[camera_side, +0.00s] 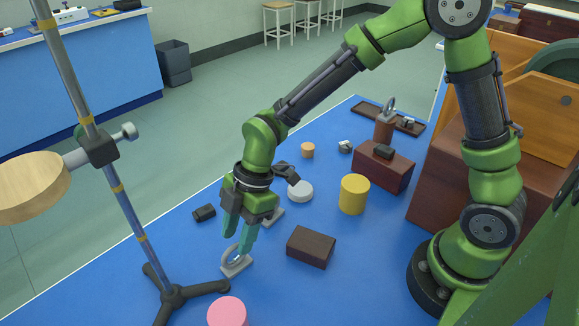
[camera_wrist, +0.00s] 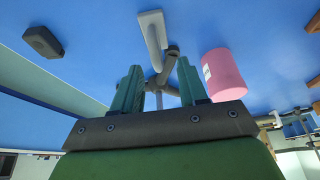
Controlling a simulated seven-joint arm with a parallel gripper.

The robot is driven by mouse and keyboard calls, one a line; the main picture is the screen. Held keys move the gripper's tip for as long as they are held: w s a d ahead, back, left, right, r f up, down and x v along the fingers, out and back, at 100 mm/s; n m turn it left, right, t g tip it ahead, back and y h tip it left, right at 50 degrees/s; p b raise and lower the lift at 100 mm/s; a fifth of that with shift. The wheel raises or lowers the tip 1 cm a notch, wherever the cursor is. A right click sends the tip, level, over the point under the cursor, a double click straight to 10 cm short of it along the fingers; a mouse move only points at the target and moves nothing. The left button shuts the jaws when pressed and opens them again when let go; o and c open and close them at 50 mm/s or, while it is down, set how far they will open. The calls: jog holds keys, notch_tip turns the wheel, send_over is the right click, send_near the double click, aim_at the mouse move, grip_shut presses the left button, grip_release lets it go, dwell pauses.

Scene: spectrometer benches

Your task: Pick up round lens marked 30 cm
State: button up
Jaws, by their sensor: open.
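A round lens in a grey ring mount with a flat base (camera_side: 236,264) stands on the blue bench below my gripper (camera_side: 237,240). No marking is readable on it. My gripper points down with its teal fingers apart, just above or around the ring's top; I cannot tell if they touch it. In the wrist view, the gap between the fingers (camera_wrist: 158,66) is open, with a grey mount (camera_wrist: 152,28) beyond it. Another grey base (camera_side: 272,216) is partly hidden behind my gripper. Another ring lens (camera_side: 389,106) stands on a brown cylinder at the back.
A dark brown block (camera_side: 311,248) lies right of my gripper. A pink cylinder (camera_side: 227,312) and a tripod stand (camera_side: 174,296) are in front. A black block (camera_side: 204,213) lies left. A yellow cylinder (camera_side: 354,194) and white disc (camera_side: 300,191) stand behind.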

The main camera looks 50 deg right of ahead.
aim_at(234, 245)
jog(key=shift+x, duration=3.05)
jog(key=shift+w+d, duration=0.15)
jog(key=shift+w, duration=0.05)
jog(key=shift+c, duration=0.4)
grip_shut()
